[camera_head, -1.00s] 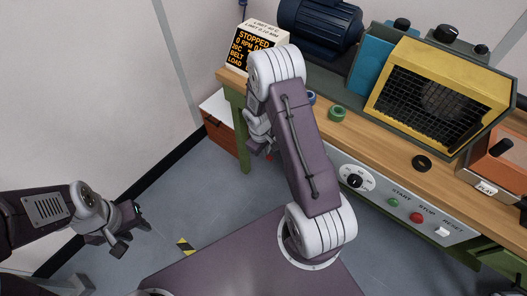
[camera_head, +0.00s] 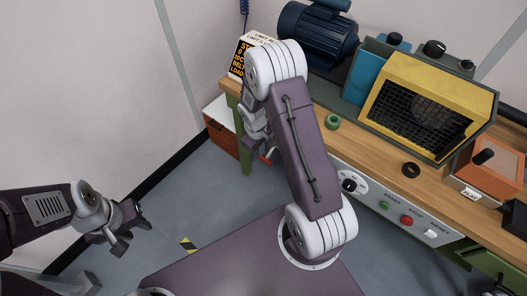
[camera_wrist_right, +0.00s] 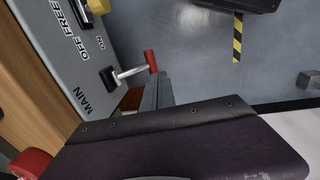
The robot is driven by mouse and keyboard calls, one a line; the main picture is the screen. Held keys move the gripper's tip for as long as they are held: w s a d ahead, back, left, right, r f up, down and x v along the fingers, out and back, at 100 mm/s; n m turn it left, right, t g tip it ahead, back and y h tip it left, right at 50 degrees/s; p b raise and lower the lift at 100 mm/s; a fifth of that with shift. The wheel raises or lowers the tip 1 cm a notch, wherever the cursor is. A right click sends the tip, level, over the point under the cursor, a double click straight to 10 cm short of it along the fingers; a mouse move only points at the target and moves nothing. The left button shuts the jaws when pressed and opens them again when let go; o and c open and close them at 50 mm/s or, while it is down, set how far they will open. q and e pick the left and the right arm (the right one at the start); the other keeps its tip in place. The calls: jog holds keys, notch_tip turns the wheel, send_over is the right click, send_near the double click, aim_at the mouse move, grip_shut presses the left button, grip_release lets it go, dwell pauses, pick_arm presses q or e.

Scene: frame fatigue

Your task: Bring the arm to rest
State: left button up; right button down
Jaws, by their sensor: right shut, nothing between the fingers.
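My right arm (camera_head: 300,140) rises from my base in the middle of the head view and bends over at the top. Its gripper is mostly hidden behind the arm there. In the right wrist view my right gripper (camera_wrist_right: 158,85) is shut and empty, close to a metal lever with a red knob (camera_wrist_right: 150,60) on the grey switch panel. I cannot tell whether they touch. My left gripper (camera_head: 138,228) hangs over the floor at the left, apart from the bench, and looks open and empty.
A wooden-topped bench (camera_head: 385,170) runs along the right, with a blue motor (camera_head: 318,35), a yellow mesh guard (camera_head: 425,105), a green ring (camera_head: 333,121) and a black ring (camera_head: 411,170). A display box (camera_head: 239,62) is partly behind my right arm.

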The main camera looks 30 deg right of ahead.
notch_tip(320, 180, up, 7)
jog(key=a, duration=0.2)
jog(key=shift+s+f+p, duration=0.2)
jog(key=shift+s+p, duration=0.1)
jog(key=shift+s, duration=0.1)
jog(key=shift+w+a, duration=0.1)
